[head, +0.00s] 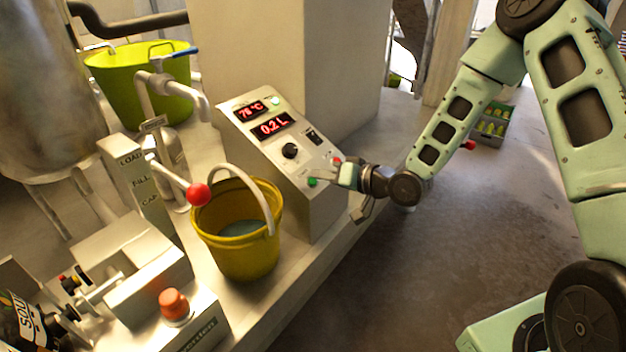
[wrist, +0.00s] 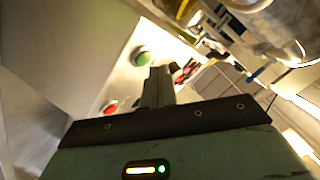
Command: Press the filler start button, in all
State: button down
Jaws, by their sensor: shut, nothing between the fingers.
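The filler control box (head: 285,145) stands on the bench with a sloped panel showing red readouts "78 °C" and "0.2 L". A green button (head: 312,182) sits low on the panel, and a red button (head: 337,160) is to its upper right. In the wrist view the green button (wrist: 142,56) is just beyond the fingertips, with the red button (wrist: 110,107) lower left. My gripper (head: 322,177) is shut and empty, its fingertips close to the green button. I cannot tell whether they touch it. In the wrist view the shut fingers (wrist: 158,80) point toward the panel.
An orange button (head: 173,304) is on the front-left machine. A lime tub (head: 130,85) is behind.

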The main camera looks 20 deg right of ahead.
jog(key=r+p, duration=0.1)
jog(key=s+d+r+p, duration=0.1)
jog(key=r, duration=0.1)
jog(key=s+r+p, duration=0.1)
jog(key=shift+d+r+p, duration=0.2)
jog(key=shift+p, duration=0.1)
dwell(0.7)
jog(key=s+a+r+n+g+h, duration=0.2)
jog(key=s+r+g+h, duration=0.1)
jog(key=s, duration=0.7)
jog(key=s+a+r+n+g+h, duration=0.3)
jog(key=s+r+g, duration=0.1)
jog(key=s, duration=0.7)
jog(key=s+a+r+n+g+h, duration=0.2)
jog(key=s+r+n+g+h, duration=0.1)
jog(key=s, duration=0.7)
jog(key=shift+s+a+r+g, duration=0.2)
jog(key=shift+s+r+g, duration=0.2)
jog(key=shift+g, duration=0.3)
